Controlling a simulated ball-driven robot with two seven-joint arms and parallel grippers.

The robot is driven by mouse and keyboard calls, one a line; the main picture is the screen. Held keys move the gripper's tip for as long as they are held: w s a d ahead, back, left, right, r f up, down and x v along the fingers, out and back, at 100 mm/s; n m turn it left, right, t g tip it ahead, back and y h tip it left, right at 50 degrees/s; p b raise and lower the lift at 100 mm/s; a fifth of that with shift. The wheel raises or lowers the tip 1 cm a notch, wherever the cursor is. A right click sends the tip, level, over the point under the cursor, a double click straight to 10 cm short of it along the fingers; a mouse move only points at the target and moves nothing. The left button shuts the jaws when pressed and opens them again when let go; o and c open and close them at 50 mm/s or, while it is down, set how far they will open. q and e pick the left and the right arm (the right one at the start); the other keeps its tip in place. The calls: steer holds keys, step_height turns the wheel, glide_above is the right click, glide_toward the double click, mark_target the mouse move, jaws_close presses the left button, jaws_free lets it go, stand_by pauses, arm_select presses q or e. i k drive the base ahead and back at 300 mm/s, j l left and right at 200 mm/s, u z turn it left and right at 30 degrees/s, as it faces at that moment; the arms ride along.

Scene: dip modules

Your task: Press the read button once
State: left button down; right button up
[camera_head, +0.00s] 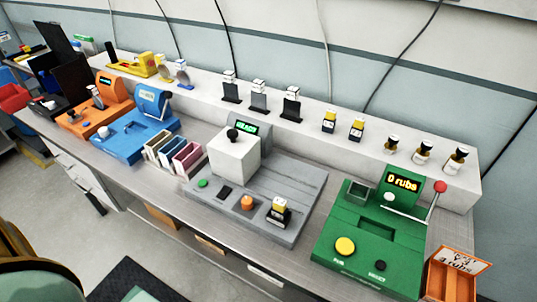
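A grey machine (306,188) stands mid-bench with a lit green display (246,128) that seems to say READY. It carries a white block (232,160) with a black knob (233,134) on top. Neither of my grippers is in view.
A green machine (343,219) at right shows "0 rubs", with a yellow button (345,246) and red-balled lever (440,187). An orange bin (452,272) is beside it. Blue (130,143) and orange (88,121) machines stand left. Several small modules line the white shelf (310,122).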

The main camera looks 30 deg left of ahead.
mark_target(202, 183)
steer(key=u, duration=1.45)
